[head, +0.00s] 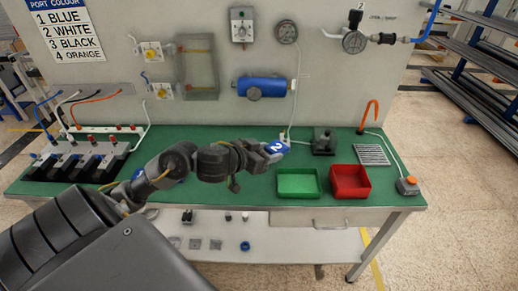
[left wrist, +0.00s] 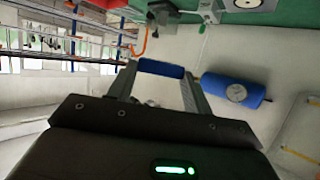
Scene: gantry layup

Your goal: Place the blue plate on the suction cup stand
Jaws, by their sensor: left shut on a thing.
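The blue plate (head: 277,147) carries a white 2 and is pinched between the fingertips of my left gripper (head: 270,150), above the green bench. In the left wrist view the plate (left wrist: 161,68) spans the gap between the two fingers. A dark grey block-like stand (head: 323,142) is on the bench just right of the plate, apart from it; I cannot make out a suction cup on it. A slim white post with a tube (head: 288,137) stands between them, close behind the plate. My right gripper is not in view.
A green tray (head: 298,183) and a red tray (head: 350,182) sit near the bench's front edge. An orange hook (head: 368,116) and a grey slotted rack (head: 372,154) are to the right. A blue cylinder (head: 263,87) is on the back panel. Black fixtures (head: 75,160) fill the left end.

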